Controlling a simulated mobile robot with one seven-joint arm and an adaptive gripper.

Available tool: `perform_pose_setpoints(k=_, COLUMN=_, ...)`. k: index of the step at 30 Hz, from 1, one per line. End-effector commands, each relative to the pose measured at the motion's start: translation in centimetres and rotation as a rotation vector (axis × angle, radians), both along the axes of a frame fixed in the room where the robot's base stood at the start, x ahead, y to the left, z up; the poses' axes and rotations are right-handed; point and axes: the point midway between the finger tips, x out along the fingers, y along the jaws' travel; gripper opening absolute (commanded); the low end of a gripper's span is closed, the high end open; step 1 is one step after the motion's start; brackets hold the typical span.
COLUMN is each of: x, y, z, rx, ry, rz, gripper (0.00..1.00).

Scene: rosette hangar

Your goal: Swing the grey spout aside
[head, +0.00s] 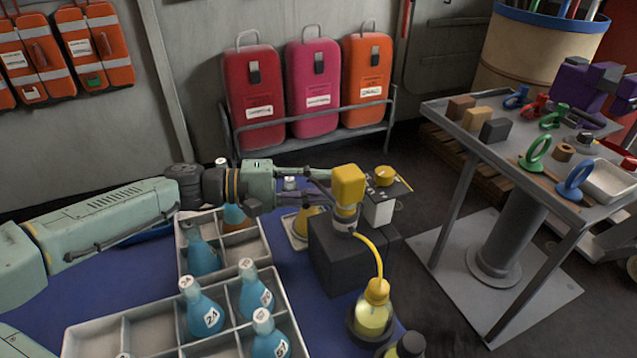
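My gripper (318,180) reaches in from the left, level, over the blue table. Its fingers end close to the left side of a yellow block-shaped head (348,184) on a dark box (350,258). I cannot make out the grey spout for certain; thin grey parts by the fingertips blend with the gripper. I cannot tell whether the fingers touch or hold anything. A yellow curved tube (375,250) runs from the head down to a flask with yellow liquid (374,315) in front.
White divided trays (130,322) hold several blue flasks (205,312) below my arm. A white box with a yellow knob (378,210) is just right of the head. A grey table (470,147) with tools stands right.

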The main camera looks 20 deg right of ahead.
Motion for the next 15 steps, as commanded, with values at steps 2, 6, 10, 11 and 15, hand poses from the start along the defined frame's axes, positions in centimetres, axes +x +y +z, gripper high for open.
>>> perform_pose_setpoints(k=2, x=-0.05, y=-0.11, z=-0.01, rx=0.000, ry=0.000, rz=-0.001, gripper=0.27)
perform_pose_setpoints(k=6, x=-0.04, y=-0.10, z=-0.02, rx=0.000, ry=0.000, rz=0.000, gripper=0.27)
perform_pose_setpoints(k=10, x=-0.02, y=-0.09, z=-0.02, rx=0.000, ry=0.000, rz=0.000, gripper=0.21)
perform_pose_setpoints(k=11, x=-0.02, y=-0.08, z=-0.02, rx=0.000, ry=0.000, rz=0.000, gripper=0.19)
perform_pose_setpoints(k=15, x=-0.02, y=-0.07, z=-0.02, rx=0.000, ry=0.000, rz=0.000, gripper=0.10)
